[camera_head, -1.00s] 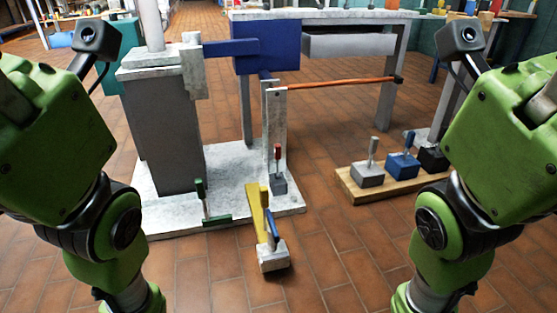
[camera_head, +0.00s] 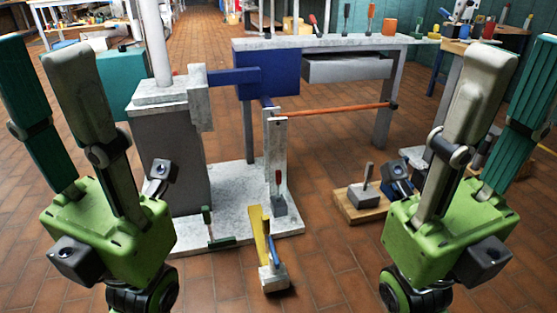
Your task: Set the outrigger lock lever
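Several levers could be the outrigger lock lever; I cannot tell which one it is. A red-handled lever (camera_head: 278,183) stands upright on a small grey block on the white base plate. A green lever (camera_head: 207,218) stands at the plate's front edge. A blue lever (camera_head: 272,250) beside a yellow upright plate (camera_head: 259,236) is on a pale block in front of the plate. My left gripper (camera_head: 38,52) is open and empty at the left, fingers pointing up. My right gripper (camera_head: 522,50) is open and empty at the right, fingers also up. Both are apart from the levers.
A grey pedestal (camera_head: 168,150) with a mast stands on the white base plate (camera_head: 235,180). A bench (camera_head: 330,42) stands behind. A wooden board (camera_head: 360,212) with a lever block lies right.

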